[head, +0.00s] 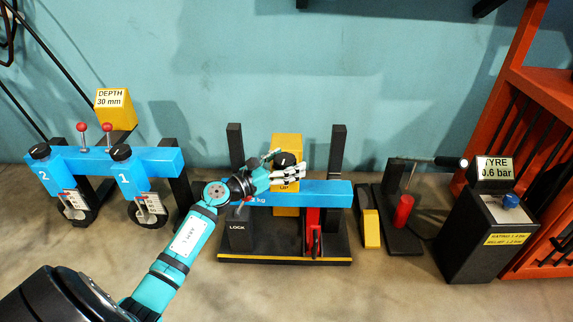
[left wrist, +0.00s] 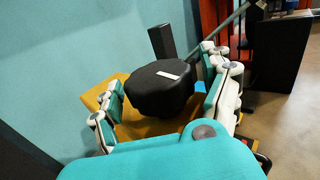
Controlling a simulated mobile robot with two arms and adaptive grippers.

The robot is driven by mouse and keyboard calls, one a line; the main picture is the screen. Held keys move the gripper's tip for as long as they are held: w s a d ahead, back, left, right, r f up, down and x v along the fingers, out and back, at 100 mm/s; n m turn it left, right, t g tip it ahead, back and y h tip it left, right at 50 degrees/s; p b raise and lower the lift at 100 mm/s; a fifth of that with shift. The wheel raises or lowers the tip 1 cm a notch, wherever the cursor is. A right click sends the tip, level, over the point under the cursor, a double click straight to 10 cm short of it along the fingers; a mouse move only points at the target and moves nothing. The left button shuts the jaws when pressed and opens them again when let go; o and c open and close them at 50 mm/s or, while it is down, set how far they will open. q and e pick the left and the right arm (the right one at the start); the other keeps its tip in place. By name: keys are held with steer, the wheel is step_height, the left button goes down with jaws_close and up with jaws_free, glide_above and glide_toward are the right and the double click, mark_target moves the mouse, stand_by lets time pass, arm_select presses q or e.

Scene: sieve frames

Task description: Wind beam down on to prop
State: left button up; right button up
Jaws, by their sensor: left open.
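The blue beam (head: 330,188) lies level across the centre stand, between two black posts (head: 337,150). A yellow housing (head: 287,142) stands at its middle, with a black winding knob (head: 283,158) partly hidden by my left gripper (head: 290,164). In the left wrist view the lobed black knob (left wrist: 158,86), with a white mark, sits between my left gripper's open fingers (left wrist: 168,105), above the yellow housing (left wrist: 140,125). Contact cannot be told. A red upright part (head: 313,218), perhaps the prop, stands under the beam's right half. My right gripper is not in view.
A black LOCK block (head: 237,232) stands on the stand's base. A two-unit blue rig (head: 150,160) is at left. A yellow wedge (head: 370,228), a red cylinder (head: 403,210) and a black tyre gauge box (head: 485,235) are at right, beside an orange rack (head: 545,95).

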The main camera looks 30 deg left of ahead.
arm_select(q)
steer(key=c, duration=1.2)
